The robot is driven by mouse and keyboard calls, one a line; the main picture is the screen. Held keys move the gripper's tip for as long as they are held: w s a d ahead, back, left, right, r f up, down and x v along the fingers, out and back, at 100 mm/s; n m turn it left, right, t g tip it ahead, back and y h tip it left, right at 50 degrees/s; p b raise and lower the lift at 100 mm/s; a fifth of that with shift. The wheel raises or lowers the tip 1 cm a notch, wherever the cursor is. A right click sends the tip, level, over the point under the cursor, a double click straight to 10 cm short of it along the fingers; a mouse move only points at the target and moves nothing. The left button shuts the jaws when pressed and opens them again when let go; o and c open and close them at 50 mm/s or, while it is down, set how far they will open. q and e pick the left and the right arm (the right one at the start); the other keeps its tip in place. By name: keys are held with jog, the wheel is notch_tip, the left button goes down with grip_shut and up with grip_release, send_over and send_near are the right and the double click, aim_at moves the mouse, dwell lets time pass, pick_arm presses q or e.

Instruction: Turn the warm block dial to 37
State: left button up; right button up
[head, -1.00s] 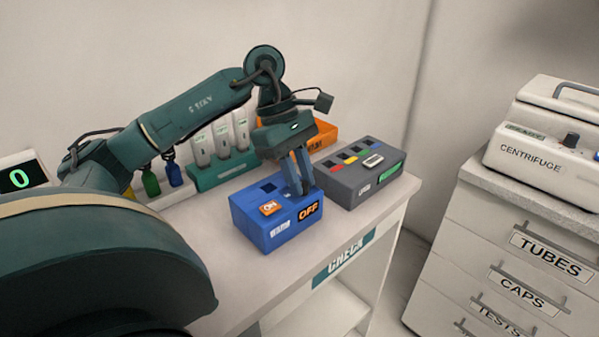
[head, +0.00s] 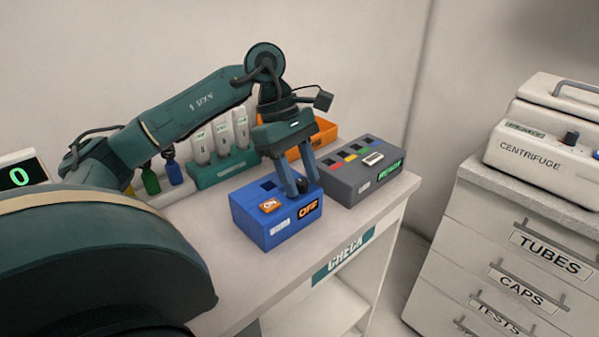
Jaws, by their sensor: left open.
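The warm block is a blue box (head: 262,235) on the white bench. It has an orange ON switch (head: 270,206), a dark square well on top, and a display (head: 308,209) reading OFF in orange. A small dark dial (head: 302,186) shows on its top at the right. My left gripper (head: 297,192) points down over that side of the box, its two fingers apart, one on each side of the dial. Whether the fingers touch the dial I cannot tell. My right gripper is not in view.
A grey box (head: 345,185) with coloured squares and a green display stands close to the right. A green rack (head: 222,172) with white tubes and an orange tray (head: 323,130) stand behind. The front bench top (head: 222,240) is clear. A centrifuge (head: 545,160) sits on drawers at right.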

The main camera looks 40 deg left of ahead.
pick_arm(q)
jog(key=shift+r, duration=0.1)
jog(key=p+v, duration=0.3)
jog(key=v, duration=1)
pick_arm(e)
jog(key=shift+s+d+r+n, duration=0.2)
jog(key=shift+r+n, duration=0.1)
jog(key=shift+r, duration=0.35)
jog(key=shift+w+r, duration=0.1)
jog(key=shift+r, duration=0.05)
